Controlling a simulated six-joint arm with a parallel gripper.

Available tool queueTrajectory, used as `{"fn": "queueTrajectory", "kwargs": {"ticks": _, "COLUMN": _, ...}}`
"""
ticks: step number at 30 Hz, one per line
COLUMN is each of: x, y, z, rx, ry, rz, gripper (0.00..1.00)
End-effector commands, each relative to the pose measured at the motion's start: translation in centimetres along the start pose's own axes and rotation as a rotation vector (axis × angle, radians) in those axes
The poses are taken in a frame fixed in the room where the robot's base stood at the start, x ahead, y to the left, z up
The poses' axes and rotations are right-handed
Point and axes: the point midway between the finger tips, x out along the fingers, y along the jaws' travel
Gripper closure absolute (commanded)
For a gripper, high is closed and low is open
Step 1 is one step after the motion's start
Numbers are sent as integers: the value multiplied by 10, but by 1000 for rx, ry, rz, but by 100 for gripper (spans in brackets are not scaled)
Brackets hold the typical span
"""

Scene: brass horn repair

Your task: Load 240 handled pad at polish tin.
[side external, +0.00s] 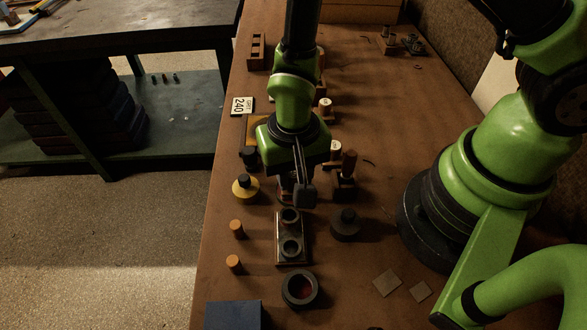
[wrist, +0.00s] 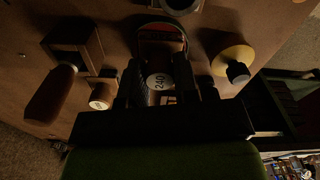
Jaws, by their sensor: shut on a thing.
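My gripper (side external: 298,188) points down over the middle of the bench, behind the grey plate with two cups. In the side view the gripper mostly hides the pad.
The grey two-cup plate (side external: 278,249) lies between gripper and tin. A yellow disc with black knob (side external: 245,188) is left; a dark knobbed disc (side external: 345,225) is right. A brown handle (side external: 349,162) stands close right. A "GRIT 240" sign (side external: 242,106) lies behind. Orange pegs (side external: 236,228) stand left.

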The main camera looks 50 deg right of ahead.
Motion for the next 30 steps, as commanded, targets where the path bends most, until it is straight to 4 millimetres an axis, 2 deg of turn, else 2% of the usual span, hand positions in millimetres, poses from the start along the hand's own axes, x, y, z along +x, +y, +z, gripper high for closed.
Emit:
{"fn": "queueTrajectory", "kwargs": {"ticks": 7, "x": -4, "y": 0, "z": 0, "rx": 0, "ry": -1, "rz": 1, "gripper": 91}}
{"fn": "queueTrajectory", "kwargs": {"ticks": 30, "x": -67, "y": 0, "z": 0, "rx": -1, "ry": 1, "rz": -1, "gripper": 91}}
